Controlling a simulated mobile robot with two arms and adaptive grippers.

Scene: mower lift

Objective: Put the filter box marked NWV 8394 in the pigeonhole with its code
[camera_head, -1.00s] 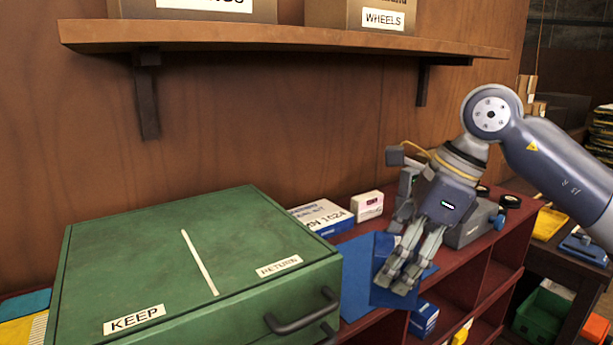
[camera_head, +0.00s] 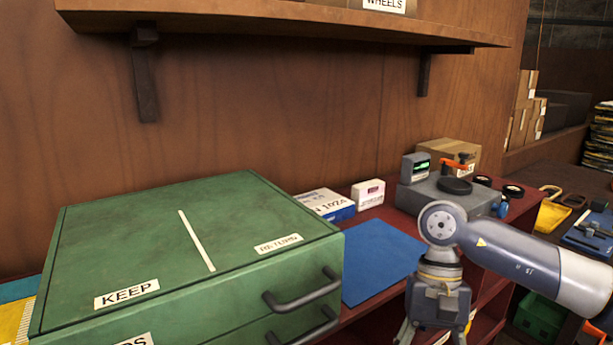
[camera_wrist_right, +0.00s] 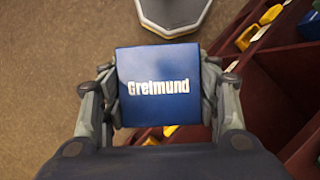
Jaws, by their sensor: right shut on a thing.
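My right gripper (camera_wrist_right: 160,95) is shut on a blue box (camera_wrist_right: 160,80) lettered "Greimund" in the right wrist view, with fingers on both sides. No code NWV 8394 is readable on the face that shows. In the head view the right gripper (camera_head: 432,330) hangs at the bottom edge in front of the red pigeonhole unit (camera_head: 490,290); its fingertips and the box are cut off. The unit's dark red compartments (camera_wrist_right: 270,85) lie right of the held box in the wrist view, some holding blue and yellow things. Their code labels are not readable. My left gripper is not in view.
On the unit's top lie a blue mat (camera_head: 375,260), a white-blue box (camera_head: 325,204) ending 1024, a small white box (camera_head: 368,193) and a grey device (camera_head: 440,195). A green drawer cabinet (camera_head: 180,250) stands left. A wooden shelf (camera_head: 300,20) hangs above.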

